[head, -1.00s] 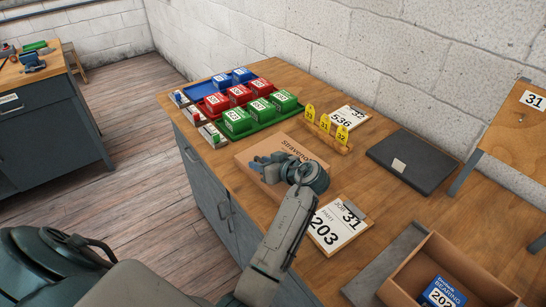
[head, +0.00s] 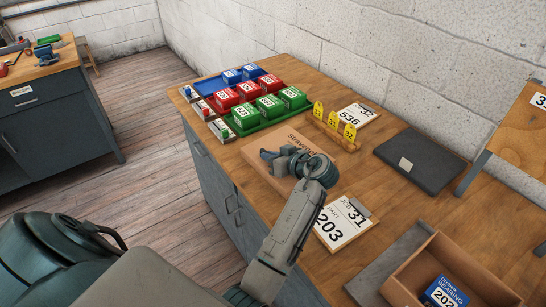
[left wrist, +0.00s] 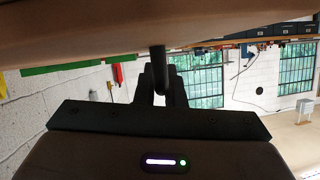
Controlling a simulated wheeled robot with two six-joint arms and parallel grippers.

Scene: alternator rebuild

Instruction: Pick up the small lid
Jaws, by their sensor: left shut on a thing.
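The small lid (head: 258,168) is a flat brown cardboard piece with printed lettering, partly covered by my left gripper, near the front edge of the wooden bench. My left gripper (head: 268,156) reaches over it and is shut on it. In the left wrist view a broad brown surface, which looks like the lid (left wrist: 100,25), spans the top, with the dark fingers (left wrist: 160,72) against it. I cannot tell how far the lid is above the bench. My right gripper is not in view.
Green (head: 268,118), red and blue trays with labelled boxes stand at the back left. A yellow-tag rack (head: 335,133) stands behind the lid. A 203 card (head: 343,225), a dark flat case (head: 420,160) and an open carton (head: 405,287) lie to the right.

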